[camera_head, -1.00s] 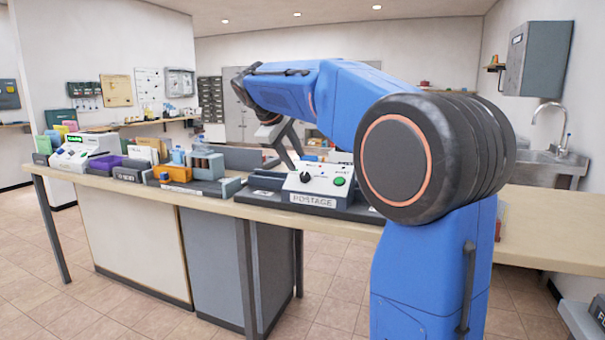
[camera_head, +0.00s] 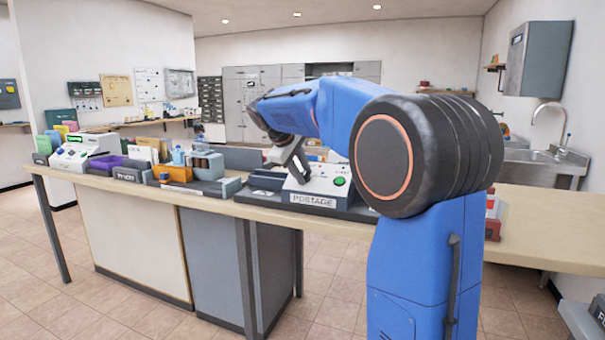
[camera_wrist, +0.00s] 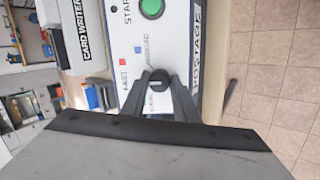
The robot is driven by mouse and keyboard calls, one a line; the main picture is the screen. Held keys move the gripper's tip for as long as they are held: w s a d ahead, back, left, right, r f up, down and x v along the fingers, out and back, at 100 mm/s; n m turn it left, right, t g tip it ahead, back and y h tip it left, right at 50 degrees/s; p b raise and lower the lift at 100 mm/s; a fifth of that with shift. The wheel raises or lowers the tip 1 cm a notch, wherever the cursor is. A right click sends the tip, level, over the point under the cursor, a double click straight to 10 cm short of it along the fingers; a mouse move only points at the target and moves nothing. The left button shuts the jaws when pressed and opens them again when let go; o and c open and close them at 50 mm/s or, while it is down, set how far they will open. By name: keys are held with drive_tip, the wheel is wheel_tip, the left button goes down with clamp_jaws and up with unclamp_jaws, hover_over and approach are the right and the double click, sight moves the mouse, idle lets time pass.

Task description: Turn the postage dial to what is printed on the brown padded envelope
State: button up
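The postage machine (camera_head: 310,187) is a pale box with a "POSTAGE" front label, a green button and a dial, standing on the counter. In the wrist view the black dial (camera_wrist: 158,80) has a pale pointer line and small coloured marks with words beside it. One word reads FAST; the others are hard to read. My gripper (camera_wrist: 159,84) is down at the dial, one finger on each side of it. Whether the fingers press on it cannot be told. In the head view my gripper (camera_head: 297,164) hides the dial. I cannot make out the brown padded envelope in either view.
The green button (camera_wrist: 152,7) is close to the dial. A "CARD WRITER" unit (camera_wrist: 78,28) lies beside the machine. Trays, boxes and an orange block (camera_head: 174,173) fill the counter's left part. The counter (camera_head: 545,217) is mostly bare at the right.

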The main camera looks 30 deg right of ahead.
drive_tip(key=shift+m, duration=0.3)
drive_tip(key=shift+c, duration=0.6)
drive_tip(key=m, duration=0.5)
drive_tip(key=shift+w+y, duration=0.1)
drive_tip(key=shift+y, duration=0.3)
drive_tip(key=m, duration=0.6)
drive_tip(key=shift+g+y, duration=0.3)
drive_tip(key=shift+y, duration=0.1)
drive_tip(key=o, duration=0.8)
drive_tip(key=shift+r, duration=0.15)
